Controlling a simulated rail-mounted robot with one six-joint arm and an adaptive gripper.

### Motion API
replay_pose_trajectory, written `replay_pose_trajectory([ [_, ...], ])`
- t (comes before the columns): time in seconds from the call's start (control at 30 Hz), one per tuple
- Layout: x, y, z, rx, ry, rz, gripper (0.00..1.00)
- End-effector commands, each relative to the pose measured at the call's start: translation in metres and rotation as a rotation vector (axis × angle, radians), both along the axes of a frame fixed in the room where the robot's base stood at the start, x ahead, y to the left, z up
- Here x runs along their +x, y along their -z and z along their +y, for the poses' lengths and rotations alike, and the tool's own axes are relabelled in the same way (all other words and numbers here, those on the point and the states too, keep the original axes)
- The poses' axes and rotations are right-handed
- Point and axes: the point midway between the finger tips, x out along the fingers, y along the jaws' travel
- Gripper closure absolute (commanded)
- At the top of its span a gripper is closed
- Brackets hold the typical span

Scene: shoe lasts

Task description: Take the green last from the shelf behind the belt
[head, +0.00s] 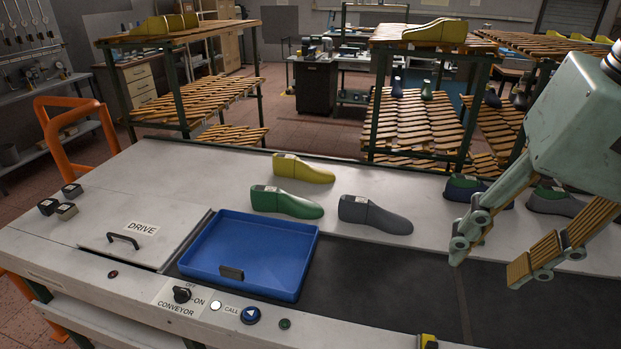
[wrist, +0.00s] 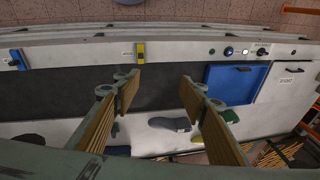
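The green last (head: 287,203) lies on the white shelf (head: 240,170) behind the dark belt (head: 400,285), left of centre in the head view. A yellow last (head: 303,169) lies just behind it and a grey last (head: 375,214) to its right. In the wrist view the green last (wrist: 229,116) shows partly beside the right-hand finger, which hides some of it. My gripper (head: 500,252) is open and empty, above the belt well to the right of the green last. It also shows open in the wrist view (wrist: 160,80).
A blue tray (head: 250,254) sits at the belt's left end, beside the drive cover (head: 142,236). Two-coloured lasts, one blue and green (head: 462,187) and one grey and green (head: 553,201), lie on the shelf near my gripper, partly hidden. Wooden racks (head: 415,125) stand behind.

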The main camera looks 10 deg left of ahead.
Motion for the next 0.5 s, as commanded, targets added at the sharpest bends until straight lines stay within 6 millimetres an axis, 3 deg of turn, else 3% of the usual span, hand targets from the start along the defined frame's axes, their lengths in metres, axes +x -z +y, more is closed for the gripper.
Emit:
replay_pose_trajectory([
  [0.5,0.076,-0.003,0.05,0.159,0.124,0.132,0.61],
])
